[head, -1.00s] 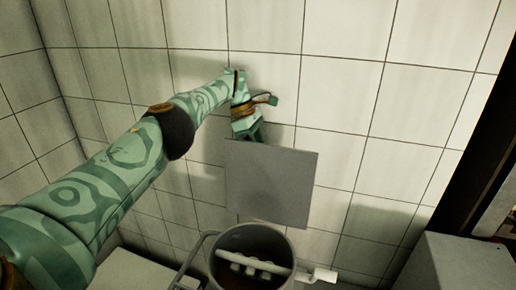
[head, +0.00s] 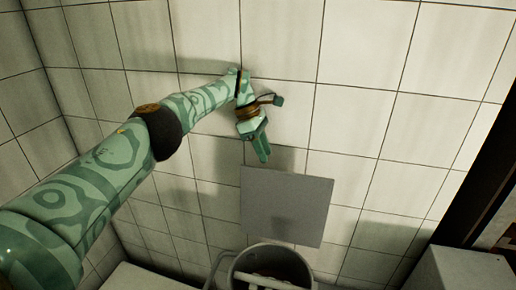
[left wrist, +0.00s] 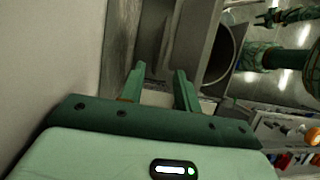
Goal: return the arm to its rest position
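My left arm reaches in from the left in the head view. My left gripper (head: 262,152) points down, just above the top edge of a flat grey panel (head: 287,208). In the left wrist view its two green fingers (left wrist: 158,88) stand apart with nothing between them. The left gripper is open and empty. In the left wrist view a green patterned arm, probably my right one, shows at the upper right; its gripper's opening is too small and dark to tell.
A grey bucket (head: 240,268) with a handle stands below the panel, partly cut off by the frame. A tiled wall (head: 365,80) fills the background. A grey box (head: 458,270) stands at the lower right, beside a dark post (head: 480,185).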

